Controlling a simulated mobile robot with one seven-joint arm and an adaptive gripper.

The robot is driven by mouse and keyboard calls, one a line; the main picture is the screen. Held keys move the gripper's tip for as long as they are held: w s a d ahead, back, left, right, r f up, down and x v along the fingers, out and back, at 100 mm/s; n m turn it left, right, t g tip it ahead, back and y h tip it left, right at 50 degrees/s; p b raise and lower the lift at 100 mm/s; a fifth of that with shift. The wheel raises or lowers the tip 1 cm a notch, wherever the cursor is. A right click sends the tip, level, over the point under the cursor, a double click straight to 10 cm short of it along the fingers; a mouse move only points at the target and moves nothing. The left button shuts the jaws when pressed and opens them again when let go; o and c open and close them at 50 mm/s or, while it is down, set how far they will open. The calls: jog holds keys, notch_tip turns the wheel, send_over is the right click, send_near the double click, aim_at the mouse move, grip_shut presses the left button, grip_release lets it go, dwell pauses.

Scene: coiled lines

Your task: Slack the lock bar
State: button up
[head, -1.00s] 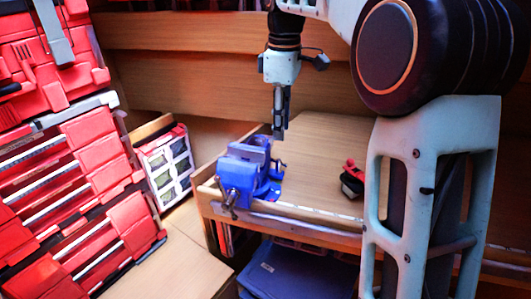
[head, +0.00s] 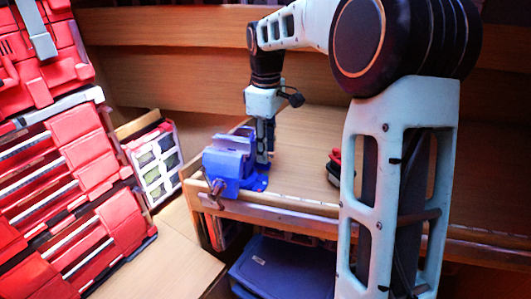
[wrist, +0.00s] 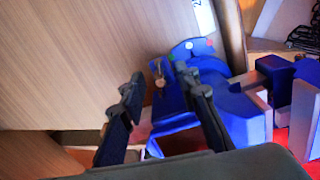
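A blue vise (head: 228,165) stands at the left front corner of the wooden bench. It also shows in the wrist view (wrist: 240,118), right of the fingers. In the wrist view a small metal pin (wrist: 159,74), perhaps the lock bar, stands at the edge of the vise's blue base. My gripper (head: 263,160) points down close beside the vise, on its right in the head view. In the wrist view my gripper (wrist: 157,76) is open, with the pin appearing between its fingertips. I cannot tell whether either finger touches the pin.
A red and black object (head: 334,167) lies on the bench (head: 300,150) right of the gripper, partly behind my arm. Red tool cases (head: 75,190) stand at the left. A blue box (head: 275,268) sits below the bench. The bench behind the gripper is clear.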

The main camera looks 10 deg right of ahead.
jog(key=shift+f, duration=0.85)
jog(key=shift+c, duration=0.5)
grip_shut()
jog(key=shift+r, duration=0.1)
jog(key=shift+m, duration=0.4)
jog(key=shift+o, duration=0.5)
grip_release()
